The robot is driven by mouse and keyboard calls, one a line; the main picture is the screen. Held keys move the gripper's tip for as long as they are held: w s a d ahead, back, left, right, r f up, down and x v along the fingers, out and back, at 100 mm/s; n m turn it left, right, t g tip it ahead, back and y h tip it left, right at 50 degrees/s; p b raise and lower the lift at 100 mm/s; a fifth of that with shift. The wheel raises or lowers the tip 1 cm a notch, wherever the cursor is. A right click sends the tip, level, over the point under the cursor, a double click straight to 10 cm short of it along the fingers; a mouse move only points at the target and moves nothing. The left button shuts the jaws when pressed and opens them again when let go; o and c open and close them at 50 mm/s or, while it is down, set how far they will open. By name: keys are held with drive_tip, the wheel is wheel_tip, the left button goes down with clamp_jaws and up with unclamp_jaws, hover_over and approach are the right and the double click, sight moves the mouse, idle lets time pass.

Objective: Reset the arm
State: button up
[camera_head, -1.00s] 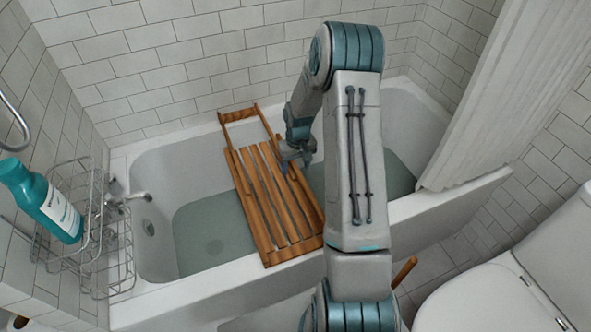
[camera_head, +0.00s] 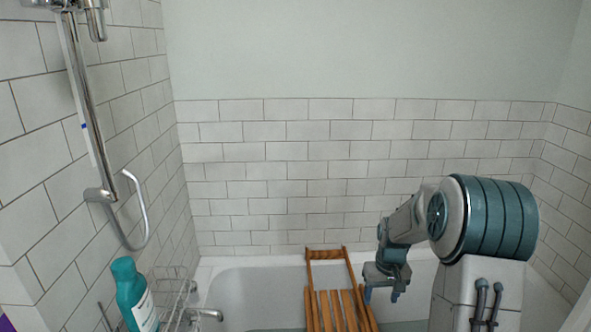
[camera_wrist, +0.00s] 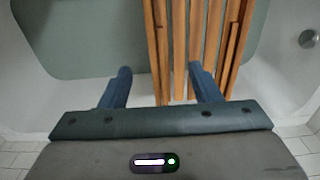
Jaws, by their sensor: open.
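The white bathtub (camera_head: 258,288) runs along the tiled back wall. A teal bottle (camera_head: 132,296) stands by a wire basket (camera_head: 178,292) at the lower left. A chrome shower rail (camera_head: 82,110) and tap (camera_head: 207,314) are on the left. Free air lies before the back wall.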

drive_tip(key=s+a+r+t+p, duration=0.1)
drive_tip(key=s+a+r+p, duration=0.15)
drive_tip(key=s+r, duration=0.5)
drive_tip(key=s+a+r+p, duration=0.2)
drive_tip(key=s+a+r, duration=0.25)
drive_tip(key=r, duration=0.55)
drive_tip(key=s+a+r+p, duration=0.1)
drive_tip(key=s+r+p, duration=0.1)
drive_tip(key=s, duration=0.4)
drive_tip(key=s+a+r+t+p, duration=0.1)
drive_tip(key=s+a+r+p, duration=0.1)
drive_tip(key=s+r, duration=0.2)
drive_tip(key=s, duration=0.2)
drive_tip(key=shift+s+a+r, duration=0.3)
drive_tip(key=shift+s+r, duration=0.05)
